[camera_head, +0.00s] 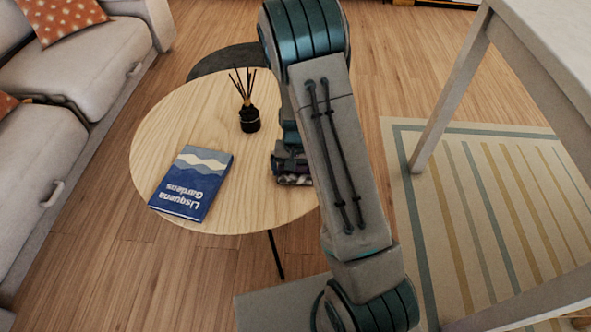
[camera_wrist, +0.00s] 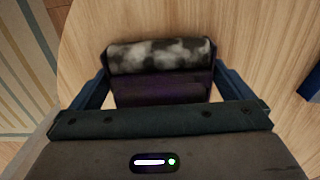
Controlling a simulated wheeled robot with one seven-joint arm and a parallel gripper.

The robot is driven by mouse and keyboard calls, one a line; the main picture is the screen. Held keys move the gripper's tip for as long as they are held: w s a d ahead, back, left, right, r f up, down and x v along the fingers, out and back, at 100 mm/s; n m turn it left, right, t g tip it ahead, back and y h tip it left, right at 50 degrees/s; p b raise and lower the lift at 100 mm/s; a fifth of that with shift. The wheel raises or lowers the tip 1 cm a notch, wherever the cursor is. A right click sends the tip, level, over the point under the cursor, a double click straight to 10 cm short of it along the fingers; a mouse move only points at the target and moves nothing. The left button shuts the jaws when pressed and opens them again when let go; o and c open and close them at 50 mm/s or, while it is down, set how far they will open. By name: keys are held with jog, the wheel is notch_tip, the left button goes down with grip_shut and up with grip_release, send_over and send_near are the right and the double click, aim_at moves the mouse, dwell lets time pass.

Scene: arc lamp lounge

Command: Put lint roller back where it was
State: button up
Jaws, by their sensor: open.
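The lint roller (camera_wrist: 160,55) has a mottled black-and-white cylinder and a dark part nearer my wrist. It is at the right edge of the round wooden table (camera_head: 165,125), and its mottled end (camera_head: 294,180) shows just below my gripper in the head view. My gripper (camera_wrist: 160,74) is open, with one blue finger on each side of the roller's dark part. I cannot tell whether the fingers touch it. My arm hides part of the table's right side in the head view.
A blue book (camera_head: 192,183) lies on the table's left part. A black reed diffuser (camera_head: 249,118) stands behind, near the gripper. A grey sofa (camera_head: 75,65) is at left. A white table (camera_head: 545,50) stands over a striped rug (camera_head: 480,200) at right.

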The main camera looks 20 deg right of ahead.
notch_tip(320, 180, up, 12)
jog(key=p, duration=0.3)
jog(key=shift+s+f, duration=0.1)
jog(key=shift+f, duration=0.15)
jog(key=s+r+n+t, duration=0.1)
jog(key=s+r+n, duration=0.2)
jog(key=s+r, duration=1.3)
jog(key=shift+s+d+r+n, duration=0.2)
jog(key=shift+s+n, duration=0.2)
jog(key=shift+s, duration=1.75)
